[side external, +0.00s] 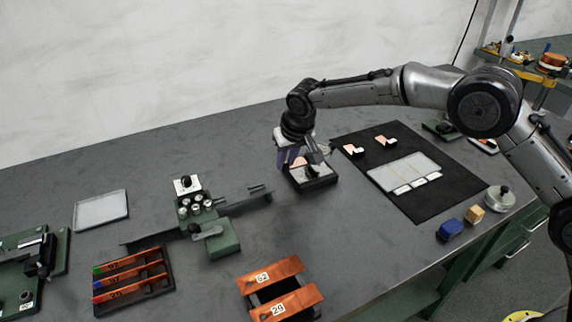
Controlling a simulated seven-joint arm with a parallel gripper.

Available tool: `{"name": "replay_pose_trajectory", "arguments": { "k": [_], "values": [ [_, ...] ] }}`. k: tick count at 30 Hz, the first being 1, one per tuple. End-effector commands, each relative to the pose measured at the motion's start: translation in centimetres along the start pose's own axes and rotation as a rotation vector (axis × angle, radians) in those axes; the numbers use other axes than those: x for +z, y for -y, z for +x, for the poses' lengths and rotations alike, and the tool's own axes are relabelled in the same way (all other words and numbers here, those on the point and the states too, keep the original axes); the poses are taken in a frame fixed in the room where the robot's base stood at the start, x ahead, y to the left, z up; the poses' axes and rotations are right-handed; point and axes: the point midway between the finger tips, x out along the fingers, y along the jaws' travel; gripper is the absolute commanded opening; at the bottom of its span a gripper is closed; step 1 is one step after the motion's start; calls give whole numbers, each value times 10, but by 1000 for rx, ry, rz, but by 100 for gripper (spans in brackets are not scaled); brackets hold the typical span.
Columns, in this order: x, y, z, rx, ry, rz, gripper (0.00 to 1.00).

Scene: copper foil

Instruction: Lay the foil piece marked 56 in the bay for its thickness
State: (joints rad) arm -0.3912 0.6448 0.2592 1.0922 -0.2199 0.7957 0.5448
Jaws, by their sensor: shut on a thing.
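My gripper (306,166) points down over a small black box (316,183) at the middle of the bench. It is shut on a small copper-coloured piece (299,162), mostly hidden by the fingers; no number on it is readable. Two small copper foil pieces with white tags, one at the left (353,150) and one at the right (386,141), lie on the black mat (447,197). Their marks are too small to read. A pale tray (388,171) split into bays lies on the mat, with white labels along its front edge.
A black rack (160,293) holds three strips. A green fixture (222,240), an empty grey tray (101,209) and blue block (450,229) stand around.

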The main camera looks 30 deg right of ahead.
Motion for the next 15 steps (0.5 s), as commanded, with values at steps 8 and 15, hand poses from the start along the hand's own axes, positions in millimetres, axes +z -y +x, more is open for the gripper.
{"name": "replay_pose_trajectory", "arguments": {
  "k": [8,15],
  "values": [
    [-6,0,-14,-1,-1,0,0],
    [-10,0,-23,-1,0,0,0]
  ]
}}
